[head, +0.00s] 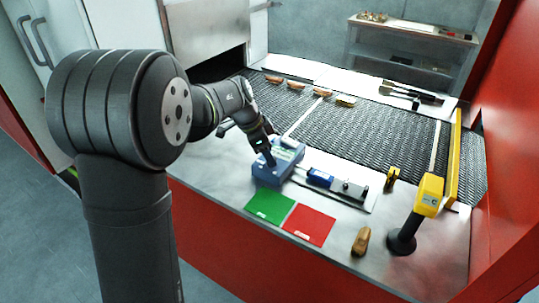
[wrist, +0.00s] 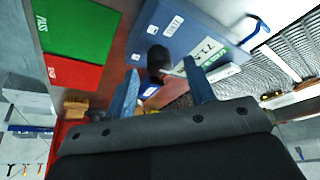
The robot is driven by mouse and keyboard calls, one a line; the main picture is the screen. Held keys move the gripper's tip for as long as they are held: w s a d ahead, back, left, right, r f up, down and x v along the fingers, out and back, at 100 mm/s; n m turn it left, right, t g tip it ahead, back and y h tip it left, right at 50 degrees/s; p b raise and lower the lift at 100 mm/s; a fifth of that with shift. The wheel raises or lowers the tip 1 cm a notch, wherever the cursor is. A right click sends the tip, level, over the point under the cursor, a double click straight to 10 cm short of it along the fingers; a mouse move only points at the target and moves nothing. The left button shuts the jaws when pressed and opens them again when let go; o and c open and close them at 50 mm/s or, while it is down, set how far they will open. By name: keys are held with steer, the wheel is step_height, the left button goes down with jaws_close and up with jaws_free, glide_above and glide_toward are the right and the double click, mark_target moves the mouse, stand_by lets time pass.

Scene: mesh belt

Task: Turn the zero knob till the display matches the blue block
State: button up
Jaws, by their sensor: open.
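The blue instrument box (head: 268,176) stands on the metal counter; it also fills the top middle of the wrist view (wrist: 190,22). Its pale display (wrist: 208,52) shows dark characters, rotated and too small to read surely. A black knob (wrist: 158,58) shows between my fingertips, probably the zero knob; I cannot tell whether they touch it. My gripper (head: 268,160) is open, low over the box, its blue fingers (wrist: 161,70) apart. A blue block (head: 319,178) sits at the left end of a grey bar fixture right of the box; its marking is unreadable.
A green mat (head: 270,206) and a red mat (head: 309,225) lie in front of the box. A brown object (head: 361,241) and a yellow-headed device on a black stand (head: 404,238) are at right. The mesh belt (head: 380,128) behind carries several brown pieces.

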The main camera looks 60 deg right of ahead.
steer(key=shift+x, duration=0.75)
steer(key=c, duration=1)
steer(key=shift+o, duration=0.2)
steer(key=shift+r+n, duration=0.1)
steer(key=shift+n, duration=0.3)
steer(key=n+t, duration=0.1)
steer(key=n, duration=0.1)
steer(key=n+t+h, duration=0.1)
steer(key=n, duration=0.2)
steer(key=shift+s+a+n, duration=0.1)
steer(key=shift+s+n, duration=0.1)
steer(key=shift+n, duration=0.1)
steer(key=n+t, duration=0.2)
steer(key=n, duration=0.3)
steer(key=shift+s, duration=0.1)
steer(key=shift+n, duration=0.3)
